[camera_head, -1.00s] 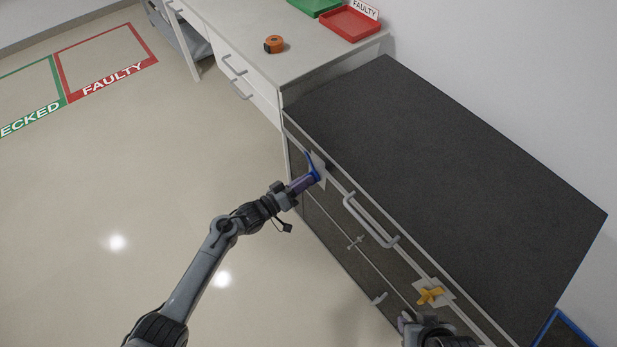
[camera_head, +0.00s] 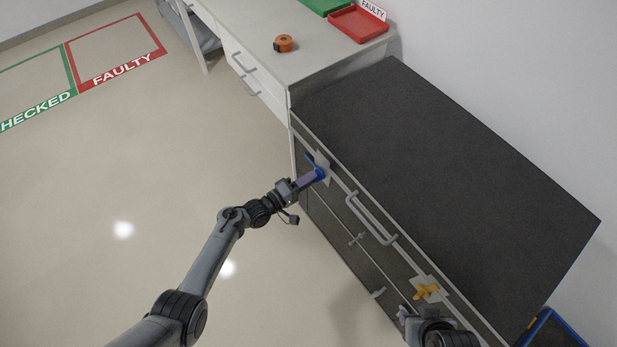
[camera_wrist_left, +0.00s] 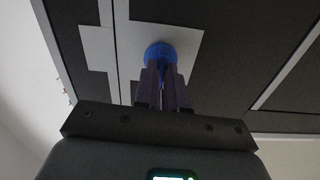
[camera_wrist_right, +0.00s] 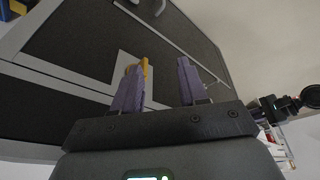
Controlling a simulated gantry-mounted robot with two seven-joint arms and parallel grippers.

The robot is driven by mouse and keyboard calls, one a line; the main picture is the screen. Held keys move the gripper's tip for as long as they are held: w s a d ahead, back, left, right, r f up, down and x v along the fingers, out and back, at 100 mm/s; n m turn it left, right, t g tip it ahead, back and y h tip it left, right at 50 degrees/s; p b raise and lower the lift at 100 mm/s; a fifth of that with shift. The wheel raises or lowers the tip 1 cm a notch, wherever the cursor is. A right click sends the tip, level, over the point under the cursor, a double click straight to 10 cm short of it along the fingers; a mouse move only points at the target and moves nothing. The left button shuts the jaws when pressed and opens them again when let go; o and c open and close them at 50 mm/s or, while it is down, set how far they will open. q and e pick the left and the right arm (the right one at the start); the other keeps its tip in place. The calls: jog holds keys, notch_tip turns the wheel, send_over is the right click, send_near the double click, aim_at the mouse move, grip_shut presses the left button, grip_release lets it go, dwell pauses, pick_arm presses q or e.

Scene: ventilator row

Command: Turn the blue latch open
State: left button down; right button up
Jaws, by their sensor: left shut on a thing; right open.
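The blue latch (camera_head: 311,160) sits on a pale plate at the upper left end of the dark cabinet's front. Its lever slants up and left. My left gripper (camera_head: 319,175) is shut on the blue latch. In the left wrist view the blue latch (camera_wrist_left: 160,52) shows as a round end at the tips of the closed fingers (camera_wrist_left: 163,82); the fingers hide the rest. My right gripper (camera_wrist_right: 157,80) is open and empty in front of the cabinet. It is near a yellow latch (camera_head: 426,291), which is partly hidden behind one finger in the right wrist view.
A long drawer handle (camera_head: 370,219) lies between the two latches. The dark cabinet top (camera_head: 450,165) is bare. A white desk (camera_head: 262,62) with an orange tape measure (camera_head: 284,43) and a red tray (camera_head: 358,25) stands behind. The floor at left is clear.

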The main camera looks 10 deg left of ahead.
pick_arm(q)
jog(key=shift+n, duration=0.4)
jog(key=c, duration=1.2)
grip_release()
jog(key=p+v, duration=0.2)
jog(key=v, duration=0.9)
jog(key=shift+d, duration=0.1)
